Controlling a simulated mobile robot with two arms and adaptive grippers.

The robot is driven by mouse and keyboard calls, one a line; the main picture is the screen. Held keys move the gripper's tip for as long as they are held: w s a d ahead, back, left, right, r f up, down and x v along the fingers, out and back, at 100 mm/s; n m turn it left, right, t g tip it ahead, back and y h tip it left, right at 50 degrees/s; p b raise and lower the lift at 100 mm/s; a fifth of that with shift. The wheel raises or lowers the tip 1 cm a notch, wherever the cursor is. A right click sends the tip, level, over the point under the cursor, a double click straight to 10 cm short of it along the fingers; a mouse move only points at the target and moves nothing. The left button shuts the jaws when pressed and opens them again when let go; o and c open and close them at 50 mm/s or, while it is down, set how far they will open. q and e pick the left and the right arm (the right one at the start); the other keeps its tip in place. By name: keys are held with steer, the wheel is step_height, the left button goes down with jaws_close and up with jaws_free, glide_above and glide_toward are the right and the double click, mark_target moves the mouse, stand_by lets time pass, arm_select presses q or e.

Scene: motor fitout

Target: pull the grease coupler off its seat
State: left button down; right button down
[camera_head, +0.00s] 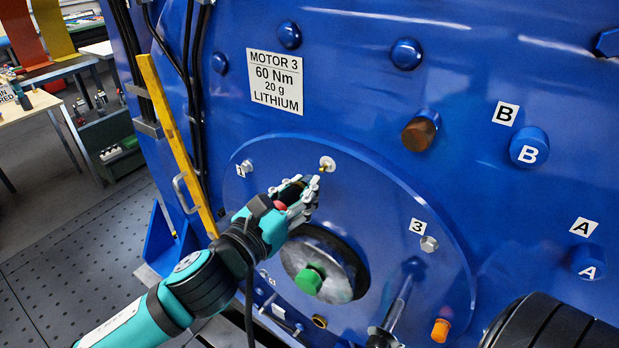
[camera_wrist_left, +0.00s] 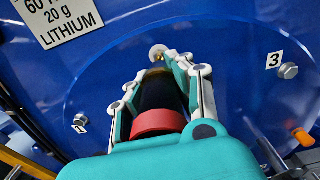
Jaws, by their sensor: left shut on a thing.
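My left gripper (camera_head: 305,188) is shut on the grease coupler, a dark cylinder with a red band (camera_head: 281,205), in front of the round blue motor cover. In the left wrist view the coupler (camera_wrist_left: 158,95) lies between the fingers, its red band (camera_wrist_left: 157,122) near the palm. Its tip points at a small brass nipple on a pale round washer (camera_head: 327,162), which also shows in the left wrist view (camera_wrist_left: 157,52). The tip is close to the nipple; I cannot tell if they touch. My right gripper is not in view.
A green knob (camera_head: 309,280) on a metal disc sits below the gripper. A metal rod (camera_head: 398,302) and an orange cap (camera_head: 441,330) stick out at lower right. A yellow bar (camera_head: 176,140) stands at left. A workbench (camera_head: 30,108) is farther back.

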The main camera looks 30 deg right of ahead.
mark_target(281, 209)
arm_select(q)
steer(key=shift+s+a, duration=0.2)
steer(key=shift+a, duration=0.3)
steer(key=p+v, duration=0.1)
steer(key=v, duration=0.3)
steer(key=shift+a, duration=0.15)
steer(key=v, duration=1.7)
steer(key=shift+s+a, duration=0.25)
steer(key=shift+a, duration=0.05)
steer(key=shift+f, duration=0.1)
stand_by(0.4)
